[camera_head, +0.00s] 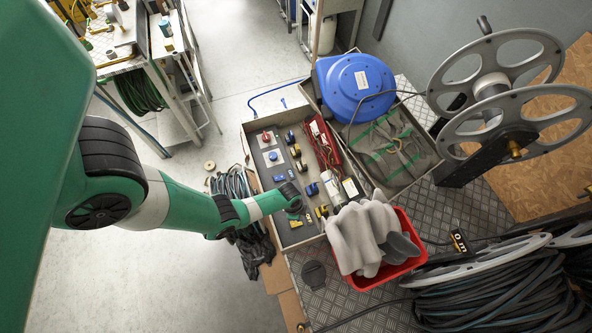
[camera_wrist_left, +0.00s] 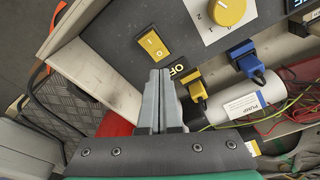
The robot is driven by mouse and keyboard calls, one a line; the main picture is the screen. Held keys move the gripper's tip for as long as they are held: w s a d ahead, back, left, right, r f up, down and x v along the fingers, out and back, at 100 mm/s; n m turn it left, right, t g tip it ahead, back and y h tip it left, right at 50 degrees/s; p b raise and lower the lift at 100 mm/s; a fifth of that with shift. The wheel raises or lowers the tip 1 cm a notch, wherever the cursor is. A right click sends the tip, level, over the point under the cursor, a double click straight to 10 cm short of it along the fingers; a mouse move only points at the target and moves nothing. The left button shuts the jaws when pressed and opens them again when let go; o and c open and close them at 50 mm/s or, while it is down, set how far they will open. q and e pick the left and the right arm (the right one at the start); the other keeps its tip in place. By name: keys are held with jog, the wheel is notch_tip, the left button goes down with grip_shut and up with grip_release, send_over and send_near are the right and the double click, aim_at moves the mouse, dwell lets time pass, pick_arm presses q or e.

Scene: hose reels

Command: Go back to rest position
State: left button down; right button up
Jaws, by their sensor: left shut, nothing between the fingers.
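My left arm reaches in from the left in the head view. My left gripper (camera_head: 296,204) is over the near part of the grey control panel (camera_head: 268,162) in an open box. In the left wrist view the gripper fingers (camera_wrist_left: 160,80) are pressed together with nothing between them. Their tips are just below a yellow rocker switch (camera_wrist_left: 153,47) in that picture. A yellow knob (camera_wrist_left: 227,11) on a white plate is to the right of the switch. I cannot tell whether the fingertips touch the panel. My right gripper is in neither view.
Blue (camera_wrist_left: 247,62) and yellow (camera_wrist_left: 197,90) connectors and a white cylinder (camera_wrist_left: 238,107) lie close right of the fingers. A red bin (camera_head: 408,262) with grey cloth stands right of the gripper. A blue hose reel (camera_head: 352,84) is behind. Open floor (camera_head: 150,270) is at left.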

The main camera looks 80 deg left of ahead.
pick_arm(q)
notch_tip(320, 180, up, 2)
jog(key=shift+p, duration=0.6)
